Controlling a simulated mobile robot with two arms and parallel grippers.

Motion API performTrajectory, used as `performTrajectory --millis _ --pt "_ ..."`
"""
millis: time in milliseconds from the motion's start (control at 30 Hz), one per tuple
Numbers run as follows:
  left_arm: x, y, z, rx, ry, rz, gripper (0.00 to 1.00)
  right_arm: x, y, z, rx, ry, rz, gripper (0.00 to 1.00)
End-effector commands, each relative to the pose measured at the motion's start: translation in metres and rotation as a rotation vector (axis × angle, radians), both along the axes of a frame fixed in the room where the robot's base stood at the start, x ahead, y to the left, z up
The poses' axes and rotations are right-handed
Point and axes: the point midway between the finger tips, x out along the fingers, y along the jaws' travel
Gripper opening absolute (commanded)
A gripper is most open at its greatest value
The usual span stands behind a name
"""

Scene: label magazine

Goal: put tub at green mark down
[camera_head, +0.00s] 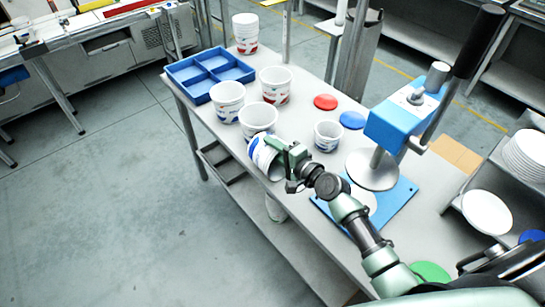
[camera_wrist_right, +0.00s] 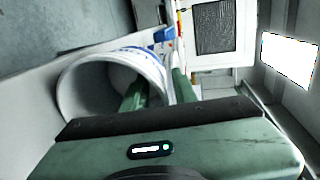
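My right gripper (camera_head: 286,158) is at the front edge of the table, shut on the wall of a white tub (camera_head: 262,153) with blue print. The tub is tilted on its side. In the right wrist view the tub (camera_wrist_right: 75,92) shows its open mouth, with one finger inside it and the other outside the wall. The green mark (camera_head: 430,271) is a flat round disc at the near right end of the table, partly hidden by my arm. No tub stands on the visible part of it. My left gripper is not in view.
Several other tubs, including one (camera_head: 257,118) close behind the held tub, stand on the table (camera_head: 300,195). A blue press (camera_head: 400,125) on a blue plate stands between the held tub and the green mark. Red (camera_head: 325,102) and blue (camera_head: 352,120) marks look bare.

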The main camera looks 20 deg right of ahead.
Motion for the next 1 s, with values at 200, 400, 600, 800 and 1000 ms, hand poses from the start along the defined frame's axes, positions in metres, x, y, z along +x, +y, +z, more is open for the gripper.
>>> performTrajectory --millis 200,400,600,800,1000 --pt "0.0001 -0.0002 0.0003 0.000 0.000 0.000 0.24 0.0075 0.0031 -0.0027 -0.001 0.001 0.000 0.28" --pt "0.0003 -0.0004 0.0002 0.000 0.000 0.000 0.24 0.0072 0.0031 -0.0026 -0.001 0.001 0.000 0.03" --pt "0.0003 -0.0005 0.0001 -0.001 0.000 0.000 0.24 0.0066 0.0031 -0.0041 -0.001 0.004 0.001 0.00" --pt "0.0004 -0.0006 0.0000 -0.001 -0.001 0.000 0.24 0.0057 0.0033 -0.0061 -0.002 0.008 0.002 0.00" --pt "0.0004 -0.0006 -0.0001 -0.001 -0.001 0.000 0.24 0.0050 0.0036 -0.0079 -0.001 0.011 0.003 0.00"
